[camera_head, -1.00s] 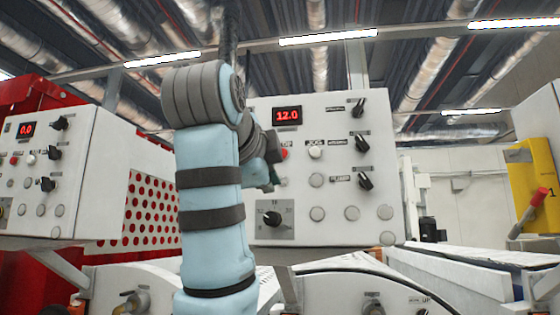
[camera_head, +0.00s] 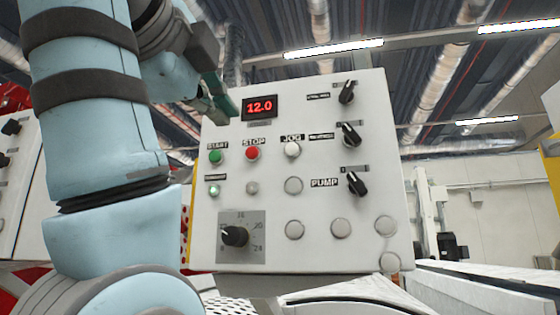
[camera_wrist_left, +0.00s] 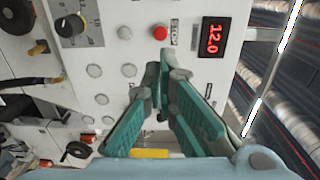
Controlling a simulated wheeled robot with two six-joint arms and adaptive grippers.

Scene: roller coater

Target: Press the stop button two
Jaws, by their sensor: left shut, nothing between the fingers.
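The white control panel (camera_head: 300,215) faces me, with a red button (camera_head: 252,153) labelled STOP between a green START button (camera_head: 215,157) and a white JOG button (camera_head: 292,149). The red button also shows in the left wrist view (camera_wrist_left: 160,33). My left gripper (camera_head: 228,110) shows at the panel's upper left, above the START and STOP buttons in the head view. Its green fingers are shut and empty. In the left wrist view the fingertips (camera_wrist_left: 168,62) appear just below the red button, apart from it. My right gripper is out of view.
A red display (camera_head: 259,107) reads 12.0. Three black knobs (camera_head: 350,134) line the panel's right side, and a black dial (camera_head: 235,236) is at lower left. Several grey round buttons (camera_head: 341,228) fill the lower part. White machinery (camera_head: 480,290) stands at right.

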